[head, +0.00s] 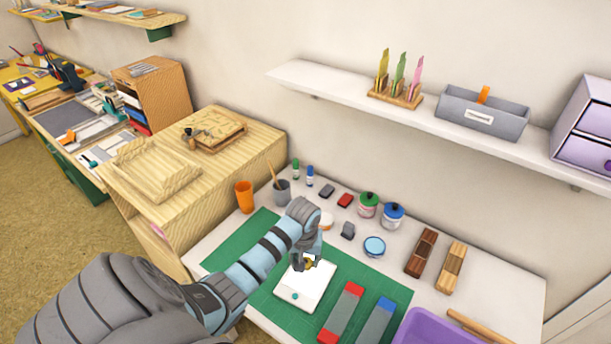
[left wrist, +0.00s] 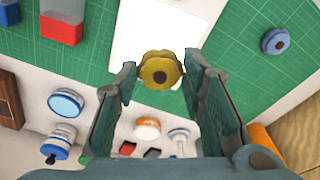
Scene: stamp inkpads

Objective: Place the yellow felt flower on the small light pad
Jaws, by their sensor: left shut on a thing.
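The yellow felt flower (left wrist: 160,70), scalloped with a dark round centre, sits between the fingertips of my left gripper (left wrist: 158,78) in the left wrist view. In the head view the gripper (head: 306,264) is low over the far part of a flat white pad (head: 312,285), and a bit of the flower (head: 309,263) shows at the fingertips. The gripper is shut on the flower. The white pad also shows beyond the flower in the wrist view (left wrist: 160,32). I cannot tell whether the flower touches the pad. My right gripper is not in view.
The white pad lies on a green mat (head: 262,225), with a teal dot (head: 295,296) near its front. Red-ended (head: 341,312) and blue-ended (head: 374,321) grey blocks lie right of it. A blue flower (left wrist: 275,41) lies on the mat. Jars (head: 392,215) stand behind.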

